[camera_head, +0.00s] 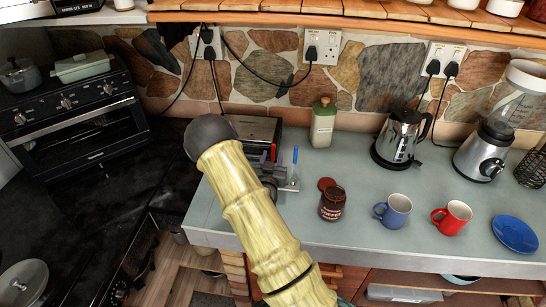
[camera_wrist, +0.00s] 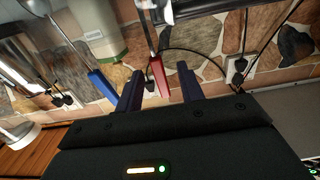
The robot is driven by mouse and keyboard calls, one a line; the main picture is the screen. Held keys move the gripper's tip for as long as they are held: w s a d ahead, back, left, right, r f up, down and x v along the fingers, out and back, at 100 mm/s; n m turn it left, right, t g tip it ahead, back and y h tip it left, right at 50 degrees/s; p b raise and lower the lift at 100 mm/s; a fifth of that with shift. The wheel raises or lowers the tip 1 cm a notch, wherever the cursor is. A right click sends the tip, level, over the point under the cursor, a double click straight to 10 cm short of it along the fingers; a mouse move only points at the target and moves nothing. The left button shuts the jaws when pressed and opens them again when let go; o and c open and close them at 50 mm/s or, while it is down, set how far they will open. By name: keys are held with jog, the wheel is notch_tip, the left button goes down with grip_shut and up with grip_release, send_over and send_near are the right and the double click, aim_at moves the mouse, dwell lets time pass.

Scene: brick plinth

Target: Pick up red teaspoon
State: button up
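The red teaspoon shows in the wrist view as a red handle (camera_wrist: 158,77) with a thin metal shaft running up the picture. My gripper (camera_wrist: 159,84) is open, its two dark fingers either side of that handle with a visible gap on both sides. I cannot tell how deep the handle lies between them. In the head view my gripper (camera_head: 268,170) is partly hidden behind my arm, next to a small metal holder (camera_head: 291,184).
A blue-handled utensil (camera_head: 295,156) stands close beside my gripper; its blue handle (camera_wrist: 102,85) is left of the fingers. A brown jar (camera_head: 332,204), blue mug (camera_head: 394,211) and red mug (camera_head: 453,217) stand to the right.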

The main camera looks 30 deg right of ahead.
jog(key=shift+x, duration=0.85)
grip_shut()
